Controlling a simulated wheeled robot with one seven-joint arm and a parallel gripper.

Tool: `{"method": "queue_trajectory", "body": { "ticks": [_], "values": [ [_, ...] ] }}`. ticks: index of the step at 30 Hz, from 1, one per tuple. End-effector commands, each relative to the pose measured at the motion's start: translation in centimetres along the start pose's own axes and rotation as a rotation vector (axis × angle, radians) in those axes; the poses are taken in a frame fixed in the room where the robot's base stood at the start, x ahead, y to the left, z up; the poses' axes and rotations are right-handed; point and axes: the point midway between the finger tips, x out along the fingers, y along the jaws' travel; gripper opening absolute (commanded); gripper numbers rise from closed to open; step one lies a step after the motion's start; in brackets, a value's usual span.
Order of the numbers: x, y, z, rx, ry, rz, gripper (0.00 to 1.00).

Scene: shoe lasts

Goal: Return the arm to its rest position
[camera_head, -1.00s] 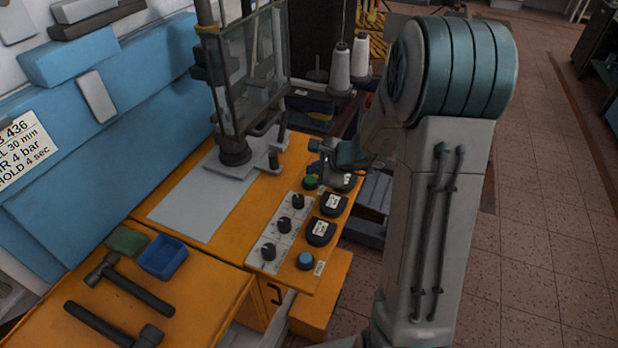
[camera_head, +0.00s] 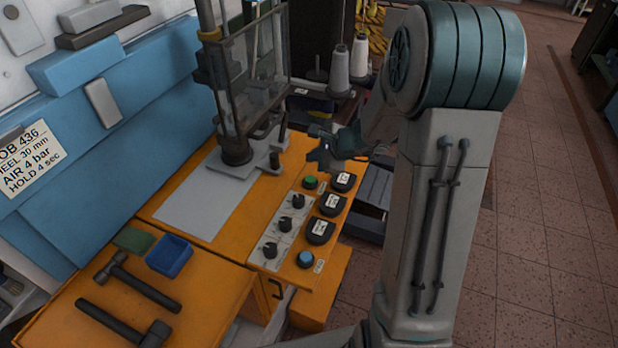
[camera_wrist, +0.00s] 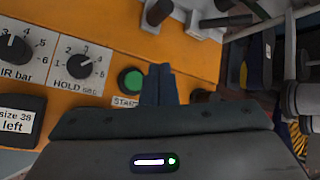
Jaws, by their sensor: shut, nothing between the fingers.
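My gripper (camera_head: 322,152) is at the right side of the orange bench, above the row of black pads and close to the green button (camera_head: 310,182). In the wrist view my gripper (camera_wrist: 160,72) shows its fingers together with nothing between them. The green START button (camera_wrist: 131,80) is just left of the fingertips there. My arm rises at the right of the head view, and part of the gripper is hidden behind its links.
The control panel has several black knobs (camera_head: 291,200) and a blue button (camera_head: 306,259). A press with a clear guard (camera_head: 250,85) stands behind. Two hammers (camera_head: 120,322) and a blue tray (camera_head: 169,256) lie at the left. Thread cones (camera_head: 340,66) stand at the back.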

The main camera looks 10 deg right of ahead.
Motion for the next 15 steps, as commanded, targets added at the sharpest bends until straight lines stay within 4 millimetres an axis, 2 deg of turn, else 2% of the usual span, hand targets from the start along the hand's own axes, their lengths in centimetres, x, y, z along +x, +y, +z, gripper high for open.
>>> {"method": "queue_trajectory", "body": {
  "ticks": [8, 11, 15],
  "values": [
    [-0.1, 0.0, 0.2, -0.01, -0.002, 0.002, 0.0],
    [-0.9, 0.4, 1.5, -0.081, -0.015, 0.019, 0.0],
    [-3.7, 2.2, 5.1, -0.318, -0.05, 0.084, 0.0]
  ]
}}
